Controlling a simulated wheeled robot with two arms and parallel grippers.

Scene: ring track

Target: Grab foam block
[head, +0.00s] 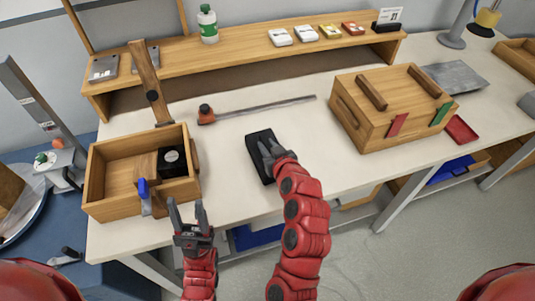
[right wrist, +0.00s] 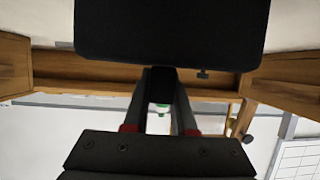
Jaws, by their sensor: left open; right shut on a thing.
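The foam block (head: 252,149) is a black rectangular slab over the middle of the white table. My right gripper (head: 270,150) is shut on it. In the right wrist view the dark block (right wrist: 170,30) fills the top, with the fingers (right wrist: 160,88) reaching to it. I cannot tell if the block touches the table. My left gripper (head: 188,214) is open and empty near the table's front edge, below the wooden tray.
A wooden tray (head: 112,210) with a black box (head: 175,168) and tools stands at left. A bar clamp (head: 255,107) lies behind the block. A wooden box (head: 385,130) stands at right. A raised shelf (head: 240,50) runs along the back.

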